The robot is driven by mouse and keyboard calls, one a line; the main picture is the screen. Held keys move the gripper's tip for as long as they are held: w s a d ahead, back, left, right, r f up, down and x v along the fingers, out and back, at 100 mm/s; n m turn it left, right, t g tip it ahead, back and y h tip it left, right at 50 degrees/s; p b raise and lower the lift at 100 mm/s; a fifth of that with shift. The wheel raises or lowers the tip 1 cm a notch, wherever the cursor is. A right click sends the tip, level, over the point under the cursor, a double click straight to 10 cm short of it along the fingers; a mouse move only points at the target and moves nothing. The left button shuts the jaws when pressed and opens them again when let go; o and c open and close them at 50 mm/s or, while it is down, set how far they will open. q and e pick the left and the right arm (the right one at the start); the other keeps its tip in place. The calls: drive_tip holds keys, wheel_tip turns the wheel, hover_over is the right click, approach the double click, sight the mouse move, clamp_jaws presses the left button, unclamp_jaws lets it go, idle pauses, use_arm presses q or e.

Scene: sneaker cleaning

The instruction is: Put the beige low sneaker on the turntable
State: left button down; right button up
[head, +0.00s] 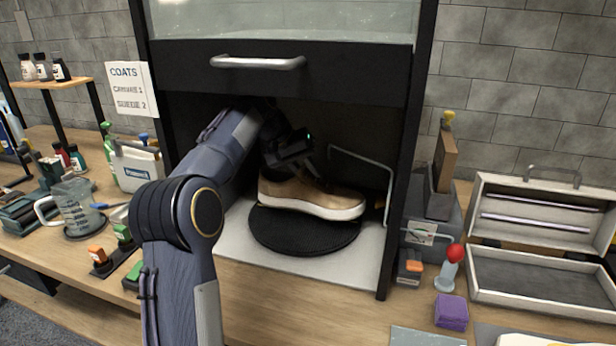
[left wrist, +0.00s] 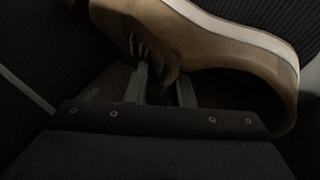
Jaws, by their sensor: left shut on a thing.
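The beige low sneaker (head: 312,194), with a white sole, is inside the dark cabinet, over the round black turntable (head: 290,236). Its toe points right in the head view. I cannot tell whether its sole touches the turntable or hovers just above it. My left gripper (head: 305,170) reaches into the cabinet from the left and is shut on the sneaker's upper. In the left wrist view, the two fingers (left wrist: 160,88) pinch the sneaker (left wrist: 205,45) near its laces and opening. The ribbed black turntable surface also shows there (left wrist: 290,22). My right gripper is not in view.
The cabinet's raised front panel with its metal handle (head: 257,62) hangs above my arm, and side posts flank the opening. A bent metal rod (head: 362,158) stands behind the sneaker. Jug (head: 78,208), bottles and brushes crowd the left; an open case (head: 540,250) and purple sponge (head: 452,312) lie right.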

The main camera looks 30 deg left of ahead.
sight(308, 181)
use_arm(q)
drive_tip(key=shift+w+a+r, duration=0.1)
drive_tip(key=shift+w, duration=0.3)
drive_tip(key=shift+f+b, duration=0.7)
drive_tip(key=shift+f, duration=1.05)
drive_tip(key=shift+f, duration=0.15)
drive_tip(key=c, duration=1.2)
unclamp_jaws()
drive_tip(key=shift+c, duration=0.2)
drive_tip(key=p+v, duration=0.1)
drive_tip(key=v, duration=0.6)
drive_tip(key=shift+s+r+p, duration=0.15)
drive_tip(key=shift+r+p, duration=0.15)
drive_tip(key=shift+p, duration=0.1)
